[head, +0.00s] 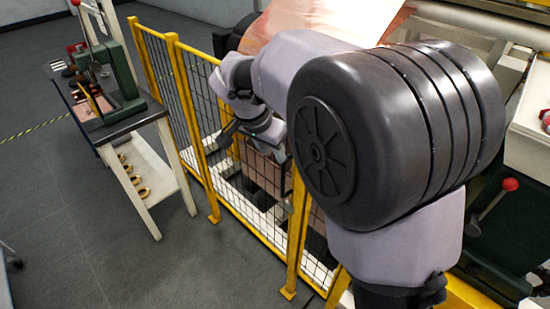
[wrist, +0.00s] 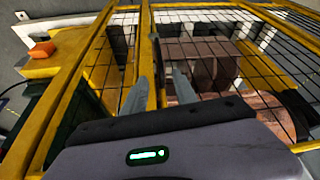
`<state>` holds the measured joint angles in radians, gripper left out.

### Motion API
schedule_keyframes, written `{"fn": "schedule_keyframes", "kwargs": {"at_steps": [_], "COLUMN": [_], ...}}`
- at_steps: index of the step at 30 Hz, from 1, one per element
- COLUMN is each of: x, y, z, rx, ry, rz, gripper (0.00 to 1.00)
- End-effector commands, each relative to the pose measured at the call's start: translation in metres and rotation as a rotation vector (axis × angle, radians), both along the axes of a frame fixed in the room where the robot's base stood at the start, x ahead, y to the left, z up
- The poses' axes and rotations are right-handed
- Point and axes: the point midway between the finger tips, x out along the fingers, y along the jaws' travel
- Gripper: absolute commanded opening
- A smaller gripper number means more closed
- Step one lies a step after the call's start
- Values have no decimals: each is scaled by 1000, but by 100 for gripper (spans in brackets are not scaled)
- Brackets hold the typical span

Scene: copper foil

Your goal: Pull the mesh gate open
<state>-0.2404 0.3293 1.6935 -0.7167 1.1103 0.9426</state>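The mesh gate (head: 252,229) is a yellow-framed panel of dark wire grid in the fence, upright and apparently in line with it. My arm covers its upper right part in the head view. My gripper (head: 229,131) is at the gate's upper part, near a yellow post. In the wrist view, the two grey fingers of my gripper (wrist: 160,76) stand apart, with nothing clearly held between them. A yellow upright (wrist: 146,45) of the fence or gate is just beyond the left finger. I cannot tell whether the fingers touch the frame or the mesh.
A workbench (head: 142,122) with a green press stands left of the fence. Grey floor (head: 85,220) is open in front. Behind the mesh are copper-coloured rolls (wrist: 212,65) and machinery. A copper sheet (head: 330,20) shows at the top, and a red-knobbed lever (head: 510,185) at the right.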

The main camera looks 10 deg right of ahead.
Motion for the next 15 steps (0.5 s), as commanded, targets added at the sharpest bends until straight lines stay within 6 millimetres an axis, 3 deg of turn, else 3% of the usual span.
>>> {"fn": "schedule_keyframes", "kwargs": {"at_steps": [1, 9, 15], "x": [3, 25, 36], "y": [-4, -26, -37], "z": [-19, -96, -131], "rx": [-1, 1, 1], "ry": [3, 5, 4], "rz": [-1, 0, 0], "gripper": [34, 34, 34]}}
